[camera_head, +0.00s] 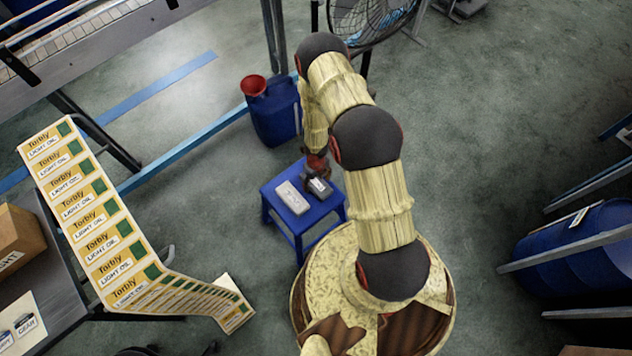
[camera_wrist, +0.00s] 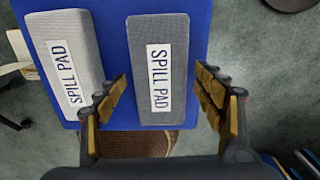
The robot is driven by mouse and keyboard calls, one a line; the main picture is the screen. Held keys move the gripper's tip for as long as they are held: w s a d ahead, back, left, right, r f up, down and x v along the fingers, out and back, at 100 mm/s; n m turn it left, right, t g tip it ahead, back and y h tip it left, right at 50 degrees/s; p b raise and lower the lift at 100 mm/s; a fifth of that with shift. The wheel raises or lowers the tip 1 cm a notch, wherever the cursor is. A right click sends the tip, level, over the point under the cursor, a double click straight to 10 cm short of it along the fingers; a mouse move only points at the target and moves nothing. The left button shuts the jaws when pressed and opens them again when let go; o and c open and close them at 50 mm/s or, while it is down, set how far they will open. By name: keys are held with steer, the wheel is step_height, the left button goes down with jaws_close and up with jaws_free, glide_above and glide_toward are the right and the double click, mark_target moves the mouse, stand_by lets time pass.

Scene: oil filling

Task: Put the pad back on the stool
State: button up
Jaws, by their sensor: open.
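The blue stool (camera_head: 283,222) stands on the floor left of my base, and its blue top (camera_wrist: 115,45) fills the middle of the wrist view. Two grey blocks labelled SPILL PAD are on it. The lighter pad (camera_head: 293,197) is at the left, also in the wrist view (camera_wrist: 65,55). The darker pad (camera_head: 319,187) is at the right, and it shows upright and centred in the wrist view (camera_wrist: 166,50). My gripper (camera_wrist: 161,78) is open, with one finger on each side of the darker pad in the picture and gaps visible beside it. The head view partly hides my fingers.
A blue oil can (camera_head: 272,115) with a red funnel (camera_head: 253,85) stands behind the stool. A fan (camera_head: 372,18) is at the back. A long label strip (camera_head: 95,215) hangs at the left. Blue drums (camera_head: 580,250) are at the right. Open floor lies beyond my arm.

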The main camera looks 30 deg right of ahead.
mark_target(316, 182)
step_height(316, 182, up, 11)
steer(key=p, duration=0.5)
steer(key=w+a+r+n+t+y, duration=0.1)
steer(key=w+a+r+n+t, duration=0.2)
steer(key=w+r, duration=0.5)
steer(key=w+a+r+n+t+y, duration=0.15)
steer(key=w+r+n, duration=0.25)
steer(key=r, duration=0.8)
steer(key=a+r+n, duration=0.4)
steer(key=r, duration=0.5)
steer(key=a+r+n, duration=0.3)
steer(key=r+n, duration=0.1)
steer(key=r, duration=0.5)
steer(key=s+a+r+n+y, duration=0.1)
steer(key=s+a+r+n, duration=0.1)
steer(key=s+r+n, duration=0.45)
steer(key=s+a+r+n, duration=0.2)
steer(key=s+r+n, duration=0.15)
steer(key=r, duration=0.55)
steer(key=s+d+r+n+h, duration=0.1)
steer(key=s+d+r+n, duration=0.2)
steer(key=s, duration=0.6)
steer(key=s+d+r+n+t+h, duration=0.1)
steer(key=s+r+n, duration=0.4)
steer(key=s, duration=0.5)
steer(key=shift+s+d+n+h, duration=0.25)
steer(key=shift+d+n+h, duration=0.15)
steer(key=shift+d+h, duration=0.5)
